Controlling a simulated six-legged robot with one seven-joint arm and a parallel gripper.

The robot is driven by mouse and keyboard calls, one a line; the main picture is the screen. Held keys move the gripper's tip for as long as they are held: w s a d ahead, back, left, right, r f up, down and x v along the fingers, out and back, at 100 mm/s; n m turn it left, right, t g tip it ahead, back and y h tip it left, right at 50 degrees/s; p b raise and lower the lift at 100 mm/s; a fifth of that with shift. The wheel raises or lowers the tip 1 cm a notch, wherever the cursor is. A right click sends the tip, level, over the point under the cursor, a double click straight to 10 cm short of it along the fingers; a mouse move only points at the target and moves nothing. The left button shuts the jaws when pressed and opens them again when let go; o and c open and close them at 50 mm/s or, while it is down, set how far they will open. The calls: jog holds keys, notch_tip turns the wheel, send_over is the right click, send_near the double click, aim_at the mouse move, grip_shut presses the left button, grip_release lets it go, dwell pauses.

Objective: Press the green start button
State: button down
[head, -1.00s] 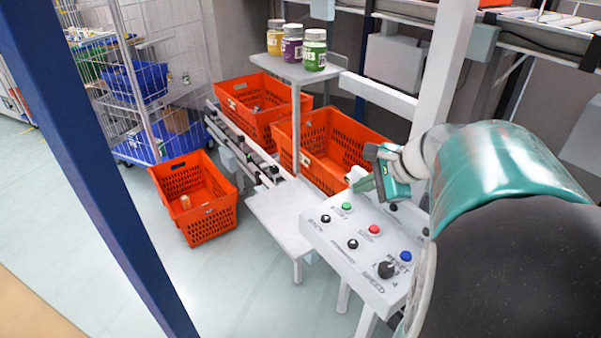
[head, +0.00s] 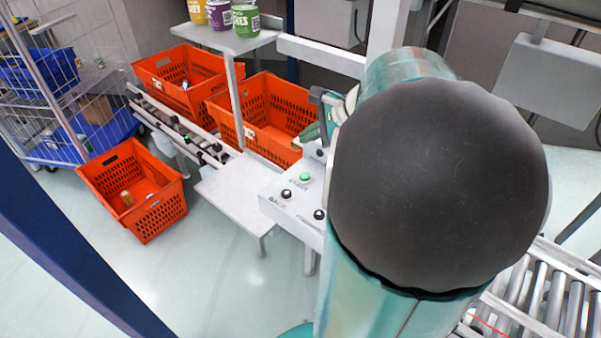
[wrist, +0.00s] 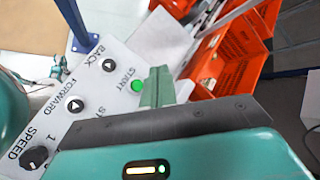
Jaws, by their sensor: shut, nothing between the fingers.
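The green start button (head: 305,177) sits on the light grey control panel (head: 270,199), near its far edge. In the wrist view the button (wrist: 137,86) is lit green beside the word START. My gripper (wrist: 158,72) is shut and empty, its green fingers just right of the button in that view. A gap between fingertips and button cannot be judged. In the head view my gripper (head: 311,133) shows only partly, behind and above the button. My arm hides the right part of the panel.
Black BACK and FORWARD buttons (wrist: 76,104) and a SPEED knob (wrist: 34,157) are near the green button. Orange totes (head: 268,108) stand behind the panel, and another tote (head: 135,190) is on the floor. Jars (head: 220,13) stand on a shelf above.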

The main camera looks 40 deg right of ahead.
aim_at(309, 177)
jog(key=shift+s+f, duration=0.15)
jog(key=shift+f, duration=4.25)
jog(key=shift+f, duration=0.4)
